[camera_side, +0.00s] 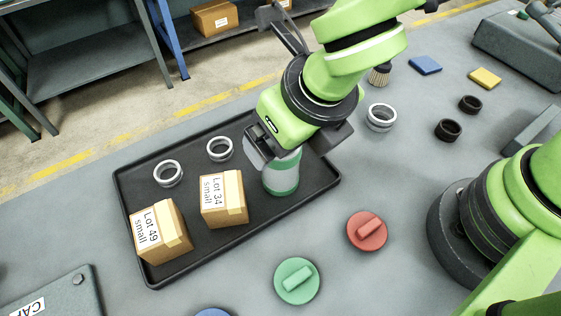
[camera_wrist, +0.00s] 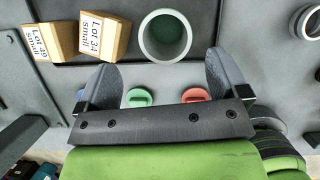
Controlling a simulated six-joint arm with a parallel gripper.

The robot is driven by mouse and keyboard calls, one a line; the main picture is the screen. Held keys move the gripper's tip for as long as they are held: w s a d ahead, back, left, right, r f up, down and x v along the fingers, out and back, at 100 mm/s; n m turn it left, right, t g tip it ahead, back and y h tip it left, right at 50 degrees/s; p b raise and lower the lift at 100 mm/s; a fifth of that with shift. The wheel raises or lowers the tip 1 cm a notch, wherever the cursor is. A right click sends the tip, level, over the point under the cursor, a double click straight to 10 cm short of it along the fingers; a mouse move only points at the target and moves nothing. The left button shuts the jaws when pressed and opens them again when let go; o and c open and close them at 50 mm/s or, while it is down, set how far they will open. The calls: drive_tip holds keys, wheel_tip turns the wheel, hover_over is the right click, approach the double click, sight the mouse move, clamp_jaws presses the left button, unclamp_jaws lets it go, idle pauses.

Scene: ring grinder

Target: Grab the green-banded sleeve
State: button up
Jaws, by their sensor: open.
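The green-banded sleeve (camera_side: 282,178) stands upright on the black tray (camera_side: 141,236), near its right end. It is pale grey with a green band low on its side, and its top is partly hidden by my gripper (camera_side: 287,150). In the wrist view I look down into the sleeve's round open top (camera_wrist: 166,57). My gripper (camera_wrist: 161,64) is open there, its two dark fingers apart. The sleeve shows between and just past the fingertips, with a gap on each side. No finger visibly touches it.
Two cartons, Lot 34 (camera_side: 222,200) and Lot 49 (camera_side: 160,232), stand left of the sleeve on the tray. Two metal rings (camera_side: 168,173) (camera_side: 219,149) lie behind them. A red knob (camera_side: 367,231) and a green knob (camera_side: 297,281) are in front. Another metal ring (camera_side: 380,117) lies right of the tray.

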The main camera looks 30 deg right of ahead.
sight(281, 163)
drive_tip(key=shift+d+x, duration=0.15)
drive_tip(key=shift+x, duration=1.85)
drive_tip(key=shift+d+x, duration=0.15)
drive_tip(key=shift+x, duration=1.85)
drive_tip(key=shift+w, duration=0.15)
drive_tip(key=shift+c, duration=0.4)
drive_tip(key=c, duration=0.9)
